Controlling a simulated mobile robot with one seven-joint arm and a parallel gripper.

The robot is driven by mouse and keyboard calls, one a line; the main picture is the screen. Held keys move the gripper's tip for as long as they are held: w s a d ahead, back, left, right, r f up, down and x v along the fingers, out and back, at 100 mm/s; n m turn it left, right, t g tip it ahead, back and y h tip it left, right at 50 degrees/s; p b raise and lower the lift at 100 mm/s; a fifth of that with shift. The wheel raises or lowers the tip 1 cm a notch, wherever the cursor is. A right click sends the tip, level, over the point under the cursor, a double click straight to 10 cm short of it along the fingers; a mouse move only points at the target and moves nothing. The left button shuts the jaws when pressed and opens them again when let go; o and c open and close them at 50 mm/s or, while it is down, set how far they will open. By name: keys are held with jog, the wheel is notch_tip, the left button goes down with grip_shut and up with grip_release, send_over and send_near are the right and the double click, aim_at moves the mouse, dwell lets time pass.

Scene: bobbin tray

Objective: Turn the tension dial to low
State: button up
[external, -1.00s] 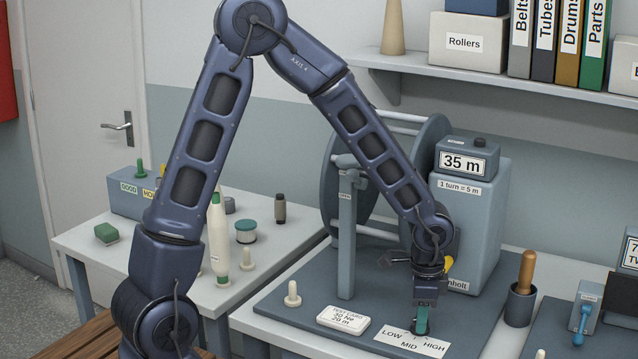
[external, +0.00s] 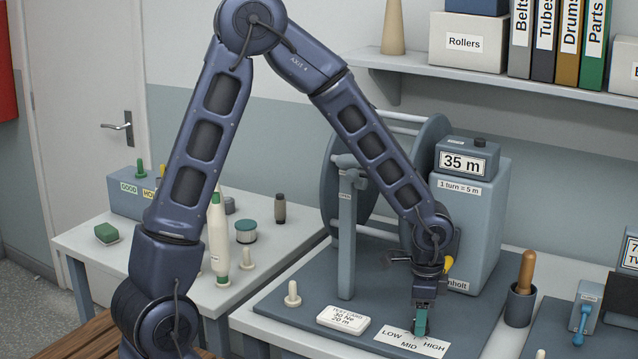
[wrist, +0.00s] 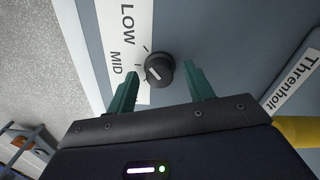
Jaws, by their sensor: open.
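The tension dial (wrist: 162,68) is a round black knob with a short white mark, seen in the wrist view. The mark is on the knob's side facing the label, nearer MID than LOW; I cannot tell its exact setting. The white label card (wrist: 127,45) shows LOW and MID here; HIGH is hidden. In the external view, my gripper (external: 420,335) is low over the label and hides most of the dial.
A skein reel (external: 348,150) and a grey box with a 35 m display (external: 475,215) stand behind my gripper. A white test card block (external: 343,317) and a cream peg (external: 292,296) are to the left. A cup with a wooden handle (external: 520,308) stands to the right.

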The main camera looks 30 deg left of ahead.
notch_tip(320, 180, up, 11)
dwell(0.7)
jog(key=shift+f, duration=0.1)
